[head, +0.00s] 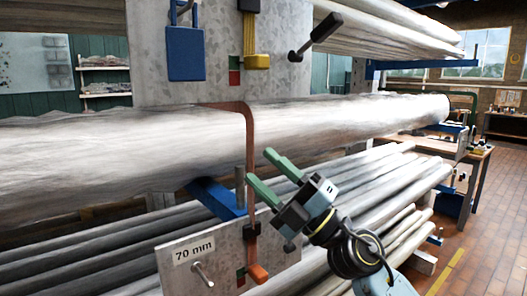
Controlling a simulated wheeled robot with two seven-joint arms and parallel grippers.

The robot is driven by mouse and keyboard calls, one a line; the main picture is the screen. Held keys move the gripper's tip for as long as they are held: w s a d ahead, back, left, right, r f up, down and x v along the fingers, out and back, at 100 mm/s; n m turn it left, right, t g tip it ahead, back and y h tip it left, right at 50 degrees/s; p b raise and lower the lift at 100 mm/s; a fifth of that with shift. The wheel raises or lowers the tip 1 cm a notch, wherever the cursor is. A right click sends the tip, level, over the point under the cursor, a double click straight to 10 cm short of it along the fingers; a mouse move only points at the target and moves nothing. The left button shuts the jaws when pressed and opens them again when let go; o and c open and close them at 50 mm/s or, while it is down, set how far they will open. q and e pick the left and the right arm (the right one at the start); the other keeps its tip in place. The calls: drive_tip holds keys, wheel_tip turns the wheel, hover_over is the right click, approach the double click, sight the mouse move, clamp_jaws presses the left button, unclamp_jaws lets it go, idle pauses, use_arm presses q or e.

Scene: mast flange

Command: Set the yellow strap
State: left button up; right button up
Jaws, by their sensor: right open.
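The yellow strap (250,38) hangs down the upper grey plate at the top of the view and ends in a yellow block (257,62); its upper part is cut off by the frame. My right gripper (262,170) is open and empty, with two green fingers pointing up and left. It is below the yellow strap and close to the right of an orange strap (250,160). I cannot tell whether it touches the orange strap. The orange strap runs over the large pale mast (340,122) and down to an orange end piece (258,272). My left gripper is not in view.
A lower plate (175,262) labelled 70 mm has a peg (203,274). Red and green marks (235,70) sit beside the yellow block. A blue padlock-shaped piece (186,54) and a black-handled lever (316,36) flank the strap. Several poles lie below; floor (485,250) is clear at right.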

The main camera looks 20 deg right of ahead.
drive_tip(key=s+a+r+n+g+y, duration=0.2)
drive_tip(key=s+a+r+n+g, duration=0.35)
drive_tip(key=r+n+g, duration=0.55)
drive_tip(key=n+t+h+p, duration=0.1)
drive_tip(key=t+h+p, duration=0.2)
drive_tip(key=t+h, duration=0.9)
approach(265, 56)
drive_tip(key=w+a+p, duration=0.1)
drive_tip(key=w, duration=0.2)
drive_tip(key=w+a+r+g+h+p, duration=0.1)
drive_tip(key=w+p, duration=0.1)
drive_tip(key=w, duration=0.1)
drive_tip(key=w+a+r+h+p, duration=0.1)
drive_tip(key=w+a, duration=0.1)
drive_tip(key=w, duration=0.1)
drive_tip(key=shift+w+a+g, duration=0.1)
drive_tip(key=shift+a+g, duration=0.05)
drive_tip(key=shift+g, duration=0.15)
